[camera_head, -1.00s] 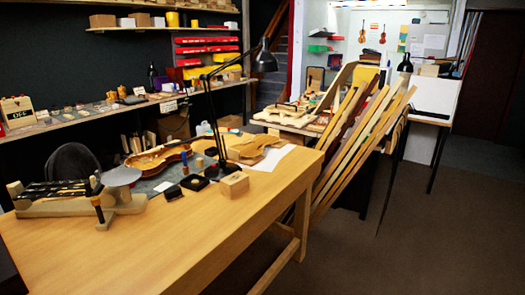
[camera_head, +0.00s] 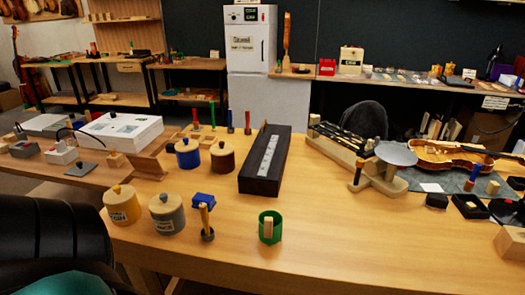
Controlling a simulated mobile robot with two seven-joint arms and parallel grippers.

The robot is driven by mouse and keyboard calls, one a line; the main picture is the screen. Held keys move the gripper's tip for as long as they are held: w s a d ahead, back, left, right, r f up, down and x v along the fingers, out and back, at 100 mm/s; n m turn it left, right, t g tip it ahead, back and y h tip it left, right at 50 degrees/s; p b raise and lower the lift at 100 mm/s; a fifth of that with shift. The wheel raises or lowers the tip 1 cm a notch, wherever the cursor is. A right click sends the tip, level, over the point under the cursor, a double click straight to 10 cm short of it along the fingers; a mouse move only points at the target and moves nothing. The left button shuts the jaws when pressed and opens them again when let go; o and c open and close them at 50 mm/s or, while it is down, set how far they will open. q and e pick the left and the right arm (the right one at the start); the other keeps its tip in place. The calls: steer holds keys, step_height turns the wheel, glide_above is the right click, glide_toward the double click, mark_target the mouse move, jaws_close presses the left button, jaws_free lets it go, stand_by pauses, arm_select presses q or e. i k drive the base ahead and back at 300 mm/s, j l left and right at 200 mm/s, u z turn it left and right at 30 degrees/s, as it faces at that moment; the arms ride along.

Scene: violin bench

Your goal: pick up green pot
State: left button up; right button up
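Nothing is touching the pot from above. Neither of my grippers shows in the head view.
A yellow pot (camera_head: 122,206), a grey pot (camera_head: 167,214), a blue pot (camera_head: 187,153) and a brown pot (camera_head: 222,157) stand to the left. A small blue item (camera_head: 204,200) and a wooden-handled tool (camera_head: 206,224) are nearer. A long dark box (camera_head: 264,165) lies behind. The bench (camera_head: 350,240) right of the pot is clear.

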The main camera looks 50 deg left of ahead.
mark_target(270, 222)
steer(key=i+l+u, duration=0.1)
steer(key=u, duration=0.35)
steer(key=l+u, duration=0.1)
steer(key=u, duration=0.35)
steer(key=i+l+u, duration=0.1)
steer(key=u, duration=0.35)
steer(key=l+u, duration=0.25)
steer(key=u, duration=0.15)
steer(key=l+u, duration=0.2)
steer(key=u, duration=0.25)
steer(key=l+u, duration=0.2)
steer(key=u, duration=0.25)
steer(key=l+u, duration=0.25)
steer(key=u, duration=0.15)
steer(key=l+u, duration=0.25)
steer(key=u, duration=0.15)
